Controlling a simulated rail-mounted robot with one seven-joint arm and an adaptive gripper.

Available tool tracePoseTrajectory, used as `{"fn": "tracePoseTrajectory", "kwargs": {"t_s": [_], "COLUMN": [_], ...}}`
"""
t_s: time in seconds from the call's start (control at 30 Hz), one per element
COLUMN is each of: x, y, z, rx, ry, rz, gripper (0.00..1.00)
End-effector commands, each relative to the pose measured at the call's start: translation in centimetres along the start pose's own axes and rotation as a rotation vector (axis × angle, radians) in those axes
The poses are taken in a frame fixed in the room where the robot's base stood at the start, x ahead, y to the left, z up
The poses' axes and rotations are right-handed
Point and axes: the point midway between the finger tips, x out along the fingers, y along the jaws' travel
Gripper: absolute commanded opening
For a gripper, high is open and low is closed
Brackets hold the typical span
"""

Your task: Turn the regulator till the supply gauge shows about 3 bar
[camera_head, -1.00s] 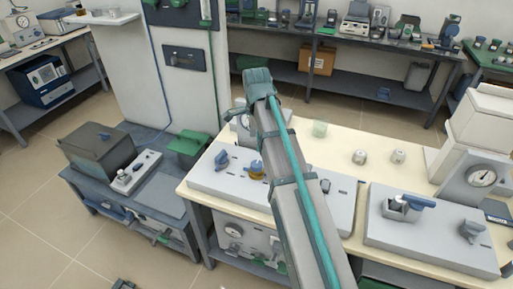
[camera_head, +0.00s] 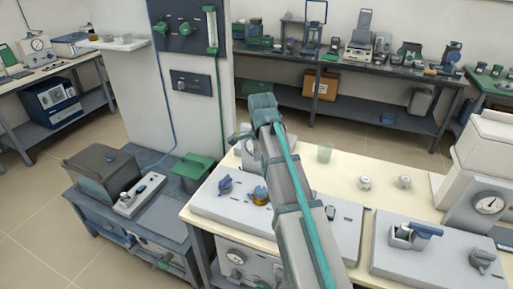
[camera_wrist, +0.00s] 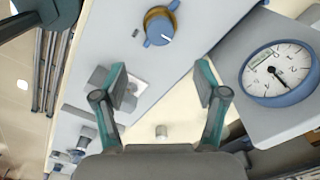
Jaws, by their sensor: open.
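The regulator is a blue knob with a pale pointer line on a brass collar (camera_wrist: 160,24), set in a light grey panel, at the top middle of the wrist view. In the head view the blue knob and brass collar (camera_head: 261,195) show just left of my arm. The gauge (camera_wrist: 280,73) has a white dial, blue rim and dark needle, at the right of the wrist view; its numbers are too small to read. My gripper (camera_wrist: 166,86) is open and empty, its fingers apart, with the regulator beyond its fingertips. In the head view my arm hides the fingers.
Another blue knob (camera_head: 225,185) sits left of the regulator on the same panel. A right-hand panel (camera_head: 435,255) carries a blue lever and a grey knob, with another gauge (camera_head: 489,204) behind it.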

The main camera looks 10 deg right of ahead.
Motion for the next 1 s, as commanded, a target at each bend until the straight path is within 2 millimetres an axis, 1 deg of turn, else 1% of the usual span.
{"fn": "tracePoseTrajectory", "kwargs": {"t_s": [0.5,0.6,0.67,0.77,0.87,1.0], "x": [-0.18,-0.26,-0.01,0.11,0.26,0.50], "y": [0.01,0.37,0.37,0.40,0.42,0.39], "z": [0.00,0.03,0.03,0.03,0.03,0.04], "rx": [0.000,-0.002,-0.060,-0.198,-0.394,-0.719], "ry": [0.000,-0.001,-0.001,-0.002,-0.004,-0.007], "rz": [0.001,0.013,0.014,0.015,0.016,0.015], "gripper": [0.72,0.72,0.72,0.72,0.72,0.72]}}
